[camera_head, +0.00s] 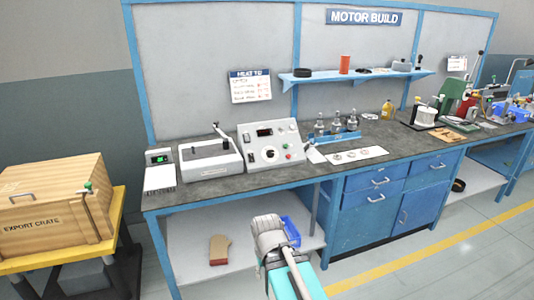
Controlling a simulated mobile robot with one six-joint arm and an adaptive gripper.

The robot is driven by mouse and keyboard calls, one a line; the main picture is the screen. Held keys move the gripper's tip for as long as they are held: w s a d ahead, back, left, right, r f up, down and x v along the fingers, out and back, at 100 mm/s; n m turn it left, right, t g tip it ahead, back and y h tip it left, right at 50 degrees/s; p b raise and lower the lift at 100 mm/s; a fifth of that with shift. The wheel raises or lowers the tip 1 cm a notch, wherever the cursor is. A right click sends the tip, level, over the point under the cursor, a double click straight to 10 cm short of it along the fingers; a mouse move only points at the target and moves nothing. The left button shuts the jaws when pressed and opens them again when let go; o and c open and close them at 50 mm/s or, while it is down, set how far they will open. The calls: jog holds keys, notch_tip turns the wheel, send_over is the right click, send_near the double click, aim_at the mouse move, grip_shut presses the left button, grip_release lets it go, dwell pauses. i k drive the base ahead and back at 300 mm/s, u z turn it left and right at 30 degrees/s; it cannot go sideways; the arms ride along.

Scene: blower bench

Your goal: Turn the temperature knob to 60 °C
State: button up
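The white control box (290,142) stands on the bench, its sloped front facing me. The dial marks and the knob's pointing direction are too small to read. A small dark display (264,132) sits above the dial, and a red button (289,156) is to its right. Part of my arm shows at the bottom centre, below and in front of the bench, well apart from the knob. I cannot make out my gripper's fingers.
A grey-topped white box (208,157) and a unit with a green display (160,172) stand left of the control box. A "HEAT TO" card (250,87) hangs above; its lines are unreadable. A white mat (375,151) and metal parts (337,126) are to the right.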

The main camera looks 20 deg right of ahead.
aim_at(269, 154)
jog(key=u, duration=0.1)
jog(key=i, duration=1.15)
jog(key=z, duration=0.1)
